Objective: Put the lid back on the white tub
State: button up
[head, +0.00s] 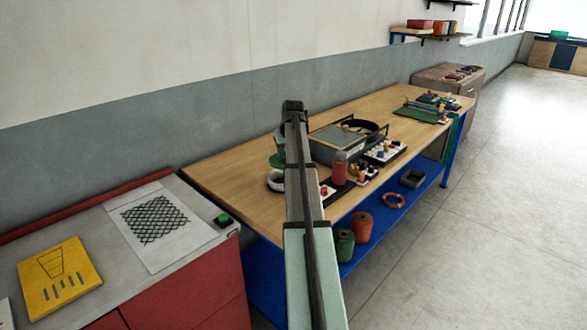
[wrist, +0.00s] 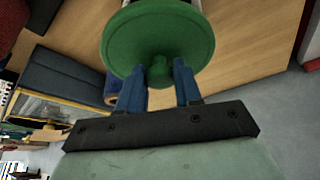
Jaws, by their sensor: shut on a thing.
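My gripper (wrist: 158,75) is shut on the knob of a round green lid (wrist: 158,38), with a blue finger on each side of the knob. The lid also shows in the head view (head: 276,161), just left of my arm, which hides most of the gripper. The white tub (head: 272,182) stands on the wooden bench below the lid, partly behind my arm. In the wrist view the lid covers most of the tub, and only bits of white show at the top edge. I cannot tell whether lid and tub touch.
Right of my arm on the wooden bench (head: 235,160) stand a grey box (head: 325,152), a red jar (head: 340,170) and a tray of small parts (head: 384,152). Spools (head: 362,226) sit on the blue lower shelf. Bare bench lies left of the tub.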

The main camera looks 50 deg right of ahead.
aim_at(285, 160)
jog(key=shift+w+d+r+n, duration=0.1)
jog(key=shift+w+r+n, duration=0.1)
jog(key=shift+w+n, duration=0.4)
jog(key=shift+a+n+t+y, duration=0.15)
jog(key=shift+n+y, duration=0.2)
jog(key=shift+n, duration=0.35)
jog(key=shift+a+n+t+y, duration=0.15)
jog(key=shift+n+y, duration=0.2)
jog(key=shift+n, duration=0.35)
jog(key=shift+f, duration=0.1)
jog(key=shift+f, duration=3.1)
jog(key=shift+f, duration=0.15)
jog(key=o, duration=1.1)
jog(key=shift+o, duration=0.5)
